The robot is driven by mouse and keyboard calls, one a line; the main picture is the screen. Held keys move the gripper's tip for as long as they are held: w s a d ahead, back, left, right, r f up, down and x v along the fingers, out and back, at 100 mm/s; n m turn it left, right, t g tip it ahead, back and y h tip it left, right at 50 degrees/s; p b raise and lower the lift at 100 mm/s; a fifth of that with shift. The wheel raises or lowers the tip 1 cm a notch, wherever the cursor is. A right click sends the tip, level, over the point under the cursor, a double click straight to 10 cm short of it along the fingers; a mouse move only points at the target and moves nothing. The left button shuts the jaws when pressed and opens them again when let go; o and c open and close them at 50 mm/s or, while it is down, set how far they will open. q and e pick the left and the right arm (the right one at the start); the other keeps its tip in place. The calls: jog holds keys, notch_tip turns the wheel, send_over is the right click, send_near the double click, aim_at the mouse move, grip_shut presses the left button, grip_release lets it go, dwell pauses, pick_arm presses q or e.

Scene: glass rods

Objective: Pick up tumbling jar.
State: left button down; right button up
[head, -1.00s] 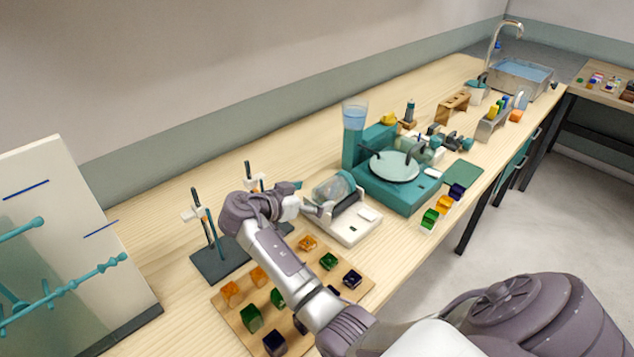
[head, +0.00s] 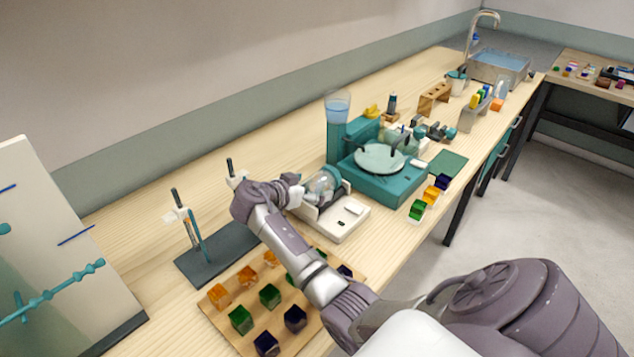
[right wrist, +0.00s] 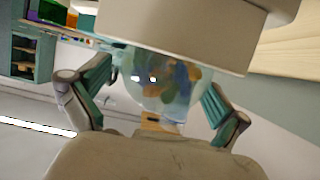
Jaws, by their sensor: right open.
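The tumbling jar (head: 328,184) is a clear, rounded glass vessel lying on its side in a white tumbler base (head: 344,224). In the right wrist view the jar (right wrist: 150,88) shows brown and blue pieces through its glass. My right gripper (right wrist: 158,82) is open, with one teal-padded finger on each side of the jar; I cannot tell whether they touch it. In the head view the right gripper (head: 306,196) is at the jar's left end and hides part of it. My left gripper is not in view.
A teal machine with a round plate (head: 380,158) stands just right of the tumbler. A dark stand (head: 217,255) is at the left. A wooden board (head: 222,318) with several coloured blocks lies in front, under my right arm. Bare bench lies behind the tumbler.

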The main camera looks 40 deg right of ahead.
jog(key=shift+x, duration=1.1)
jog(key=shift+a, duration=0.1)
jog(key=c, duration=1.5)
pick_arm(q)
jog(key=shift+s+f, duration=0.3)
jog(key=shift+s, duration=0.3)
pick_arm(e)
jog(key=shift+r, duration=0.1)
